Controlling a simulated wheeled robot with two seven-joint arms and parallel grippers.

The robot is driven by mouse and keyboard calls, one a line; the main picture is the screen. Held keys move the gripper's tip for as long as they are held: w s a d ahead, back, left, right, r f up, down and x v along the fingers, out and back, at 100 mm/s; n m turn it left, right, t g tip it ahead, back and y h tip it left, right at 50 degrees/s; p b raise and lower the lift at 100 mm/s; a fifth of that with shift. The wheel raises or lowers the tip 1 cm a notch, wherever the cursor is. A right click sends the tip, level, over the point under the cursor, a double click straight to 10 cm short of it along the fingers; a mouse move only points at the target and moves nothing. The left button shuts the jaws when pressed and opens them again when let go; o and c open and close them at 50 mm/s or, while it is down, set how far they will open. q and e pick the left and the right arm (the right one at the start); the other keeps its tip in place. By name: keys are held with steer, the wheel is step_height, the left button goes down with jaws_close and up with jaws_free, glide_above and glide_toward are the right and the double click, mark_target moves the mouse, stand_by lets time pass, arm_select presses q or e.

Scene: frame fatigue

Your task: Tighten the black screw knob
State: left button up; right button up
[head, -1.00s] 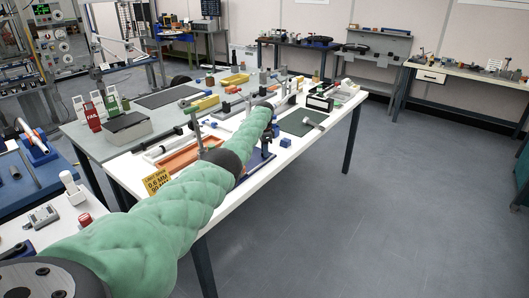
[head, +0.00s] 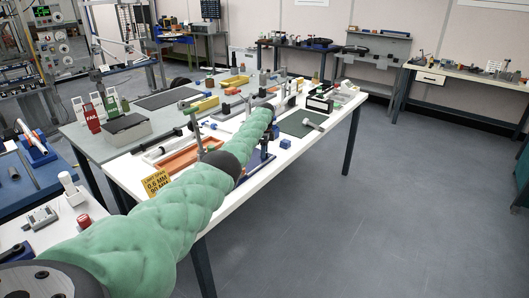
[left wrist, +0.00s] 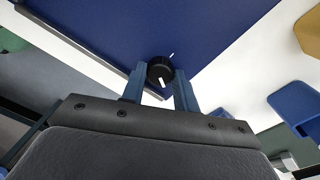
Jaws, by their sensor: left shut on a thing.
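The black screw knob (left wrist: 158,68) is round and dark, with white marks at its edge, and shows in the left wrist view against a dark blue panel (left wrist: 200,28). My left gripper (left wrist: 161,80) has its two blue fingers on either side of the knob and is shut on it. In the head view my green-sleeved left arm reaches over the white table (head: 228,205), and its far end hides the knob. My right gripper is not in view.
An orange tray (head: 178,160), a yellow label card (head: 156,184), a blue block (head: 285,143) and a dark green mat (head: 297,124) lie around my arm on the table. The floor to the right is clear.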

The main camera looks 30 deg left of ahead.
arm_select(q)
steer(key=shift+r, duration=0.15)
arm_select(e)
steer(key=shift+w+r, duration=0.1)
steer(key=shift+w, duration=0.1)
arm_select(q)
steer(key=o, duration=1)
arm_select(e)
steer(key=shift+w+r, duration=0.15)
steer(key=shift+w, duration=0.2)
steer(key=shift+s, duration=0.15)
arm_select(q)
steer(key=shift+w+r, duration=0.1)
steer(key=shift+r, duration=0.1)
step_height(320, 180, up, 4)
steer(key=shift+w+f+b, duration=0.1)
steer(key=shift+f+b, duration=0.1)
steer(key=shift+b, duration=0.25)
step_height(320, 180, up, 3)
steer(key=shift+a+f, duration=0.1)
steer(key=shift+r, duration=0.4)
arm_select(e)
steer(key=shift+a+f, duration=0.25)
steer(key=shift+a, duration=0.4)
